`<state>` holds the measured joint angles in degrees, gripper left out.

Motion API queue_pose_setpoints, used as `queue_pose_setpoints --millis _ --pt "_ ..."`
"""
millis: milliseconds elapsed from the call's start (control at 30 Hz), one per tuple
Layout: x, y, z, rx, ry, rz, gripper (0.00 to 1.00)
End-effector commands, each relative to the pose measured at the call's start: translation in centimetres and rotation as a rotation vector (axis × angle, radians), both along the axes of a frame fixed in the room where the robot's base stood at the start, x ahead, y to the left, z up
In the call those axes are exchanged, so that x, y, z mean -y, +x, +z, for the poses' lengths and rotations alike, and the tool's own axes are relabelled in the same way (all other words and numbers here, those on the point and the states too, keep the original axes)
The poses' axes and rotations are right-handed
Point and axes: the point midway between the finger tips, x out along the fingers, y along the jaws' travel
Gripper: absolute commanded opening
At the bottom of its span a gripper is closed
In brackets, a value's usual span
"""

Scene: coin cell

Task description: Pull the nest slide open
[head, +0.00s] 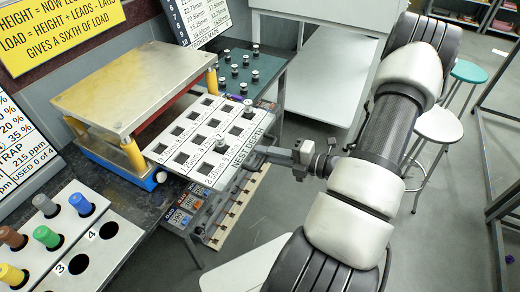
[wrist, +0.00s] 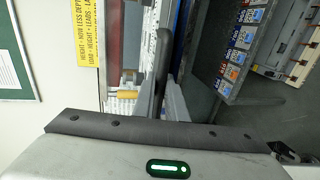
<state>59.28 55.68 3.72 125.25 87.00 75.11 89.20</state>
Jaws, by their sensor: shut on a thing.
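The nest slide (head: 205,170) is a white plate with rows of dark square pockets and the words NEST DEPTH along its right edge. In the head view it sticks out to the right from under the press (head: 130,85), a metal plate on yellow posts. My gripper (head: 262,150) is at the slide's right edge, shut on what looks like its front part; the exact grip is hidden. In the wrist view my gripper's fingers (wrist: 166,75) are close together, seen edge-on against the pale slide.
A green board with several small pegs (head: 240,70) lies behind the slide. A rack with coloured cylinders (head: 75,235) stands at the lower left. Small labelled bins (head: 185,207) sit below the slide. Stools (head: 438,125) stand at the right, beyond my arm.

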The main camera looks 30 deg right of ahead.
Motion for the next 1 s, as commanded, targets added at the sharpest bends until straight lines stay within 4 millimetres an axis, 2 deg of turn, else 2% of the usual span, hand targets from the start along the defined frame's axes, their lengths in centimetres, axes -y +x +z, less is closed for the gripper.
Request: queue_pose_setpoints --millis 300,333,367,733,867,1000 --pt "0.0 0.0 0.0 0.0 -0.001 0.001 0.0" --pt "0.0 0.0 0.0 0.001 -0.001 0.0 0.13" --pt "0.0 0.0 0.0 0.001 -0.001 0.0 0.18" --pt "0.3 -0.3 0.1 0.0 -0.002 -0.001 0.19" --pt "1.3 -1.6 0.5 0.001 -0.003 -0.003 0.19" --pt "3.1 -4.0 1.1 0.0 -0.003 -0.005 0.19"
